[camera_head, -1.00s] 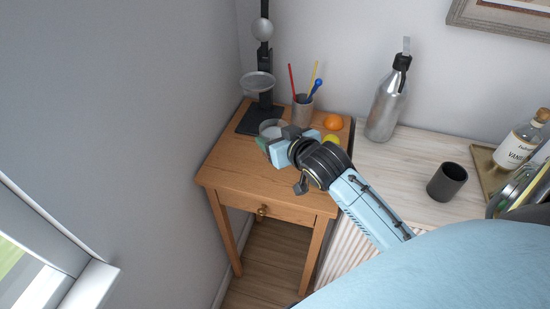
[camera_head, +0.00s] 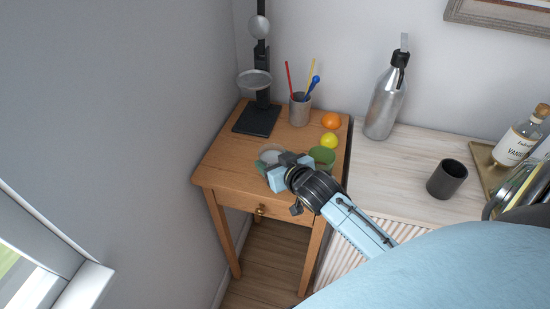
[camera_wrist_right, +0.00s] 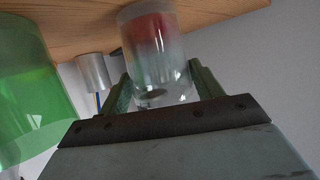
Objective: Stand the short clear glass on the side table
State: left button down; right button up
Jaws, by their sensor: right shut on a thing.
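The short clear glass (camera_head: 271,151) is between the fingers of my right gripper (camera_head: 272,163), over the front part of the wooden side table (camera_head: 222,160). In the right wrist view the glass (camera_wrist_right: 154,45) is see-through with a reddish tint inside, and the right gripper's green-grey fingers (camera_wrist_right: 162,88) are shut on its sides. One end of the glass overlaps the wooden top in that view; I cannot tell whether it touches the table. My left gripper is not in view.
A green cup (camera_head: 322,157) stands just right of the gripper and looms large in the wrist view (camera_wrist_right: 32,95). A lemon (camera_head: 329,140), an orange (camera_head: 331,120), a pencil cup (camera_head: 300,110) and a black-based stand (camera_head: 257,120) are behind. The table's left side is clear.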

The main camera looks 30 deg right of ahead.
jog(key=o, duration=1.3)
jog(key=shift+f, duration=0.15)
jog(key=shift+s+r, duration=0.25)
jog(key=v, duration=1.1)
jog(key=shift+s+r+p, duration=0.1)
jog(key=shift+s+p, duration=0.15)
jog(key=shift+p, duration=0.15)
